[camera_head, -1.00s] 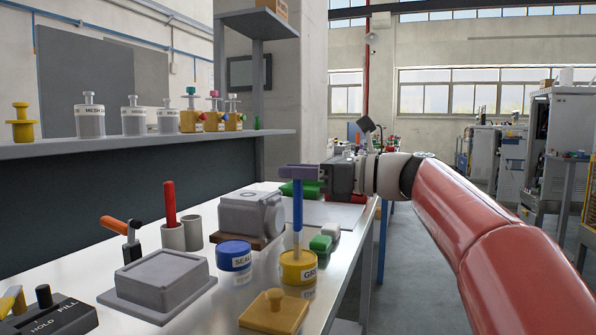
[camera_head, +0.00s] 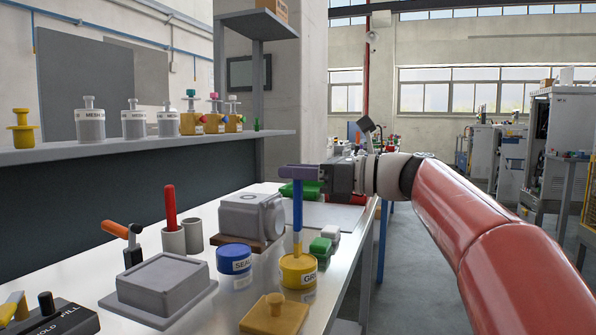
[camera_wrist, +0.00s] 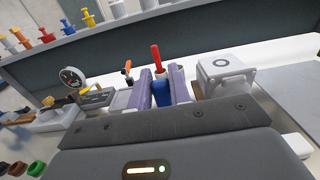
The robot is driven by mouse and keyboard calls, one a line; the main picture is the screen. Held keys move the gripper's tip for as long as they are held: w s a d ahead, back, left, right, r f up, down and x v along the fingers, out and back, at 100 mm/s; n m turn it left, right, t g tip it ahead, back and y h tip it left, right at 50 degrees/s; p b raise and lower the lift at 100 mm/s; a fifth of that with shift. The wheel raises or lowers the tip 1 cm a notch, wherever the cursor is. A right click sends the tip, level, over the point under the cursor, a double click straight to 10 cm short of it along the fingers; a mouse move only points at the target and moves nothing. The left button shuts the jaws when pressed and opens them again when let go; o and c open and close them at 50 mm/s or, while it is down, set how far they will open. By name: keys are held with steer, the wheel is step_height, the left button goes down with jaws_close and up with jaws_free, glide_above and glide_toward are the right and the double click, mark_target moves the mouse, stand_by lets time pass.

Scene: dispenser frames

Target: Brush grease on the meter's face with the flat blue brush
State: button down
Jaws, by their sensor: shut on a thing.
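The flat blue brush (camera_head: 298,205) hangs upright from my gripper (camera_head: 299,173), whose purple fingers are shut on its handle. The brush's lower end meets the open top of the yellow grease tin (camera_head: 299,272), and its bristles are not clear to see. In the wrist view the blue handle (camera_wrist: 161,93) shows between the two fingers. The meter (camera_wrist: 72,77), with a round white face and dark rim, stands at the left of the wrist view. I cannot make it out in the head view.
A blue-lidded sealant tin (camera_head: 234,262) stands left of the grease tin. A grey square box (camera_head: 163,285), a yellow knobbed block (camera_head: 274,315) and a grey housing (camera_head: 250,216) stand around it. A red-handled tool (camera_head: 170,207) stands in a grey cup. The bench's right edge is close.

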steer(key=shift+r+p, duration=0.55)
steer(key=shift+r, duration=2.4)
steer(key=shift+d, duration=0.1)
